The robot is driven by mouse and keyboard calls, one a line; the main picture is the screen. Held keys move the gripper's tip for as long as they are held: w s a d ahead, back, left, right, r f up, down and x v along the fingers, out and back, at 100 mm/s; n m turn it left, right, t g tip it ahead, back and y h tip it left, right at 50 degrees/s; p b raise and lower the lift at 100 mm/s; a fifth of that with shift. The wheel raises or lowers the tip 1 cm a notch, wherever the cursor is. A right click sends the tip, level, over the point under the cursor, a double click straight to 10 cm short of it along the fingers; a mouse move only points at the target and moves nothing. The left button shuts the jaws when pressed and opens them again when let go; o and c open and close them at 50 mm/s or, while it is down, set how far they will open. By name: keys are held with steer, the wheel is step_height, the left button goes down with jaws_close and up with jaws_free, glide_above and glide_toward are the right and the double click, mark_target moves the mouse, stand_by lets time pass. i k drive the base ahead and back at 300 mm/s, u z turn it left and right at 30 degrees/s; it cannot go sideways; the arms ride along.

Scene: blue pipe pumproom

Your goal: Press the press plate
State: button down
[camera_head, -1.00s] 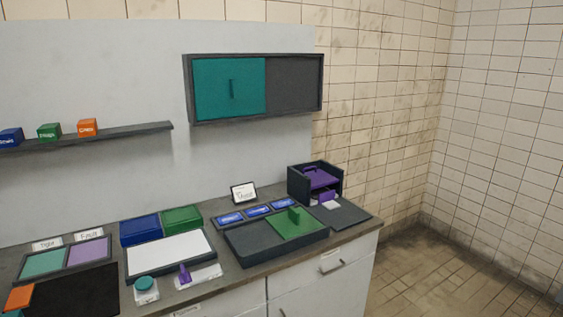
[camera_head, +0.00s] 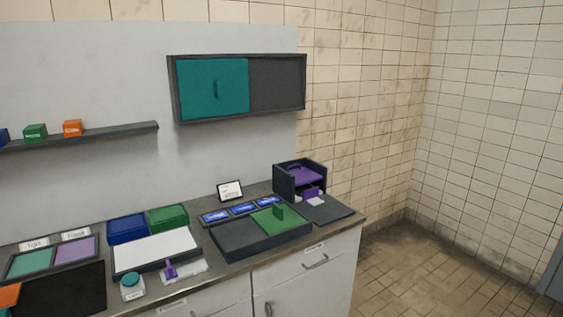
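I cannot tell for sure which thing is the press plate. A dark open-fronted box (camera_head: 287,184) at the right end of the counter holds a purple plate (camera_head: 298,178) with a raised handle. A smaller purple piece (camera_head: 311,192) with white bits stands at the box's front. A purple upright handle (camera_head: 170,268) on a white base stands in front of a white panel (camera_head: 155,252). My gripper is not in view.
A wall cabinet (camera_head: 277,82) hangs above. Tiled floor (camera_head: 420,275) is clear at right.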

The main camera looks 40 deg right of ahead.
mark_target(304, 175)
steer(key=u, duration=0.25)
steer(key=k, duration=1.5)
steer(key=z, duration=0.45)
steer(key=i, duration=1)
steer(key=z, duration=0.05)
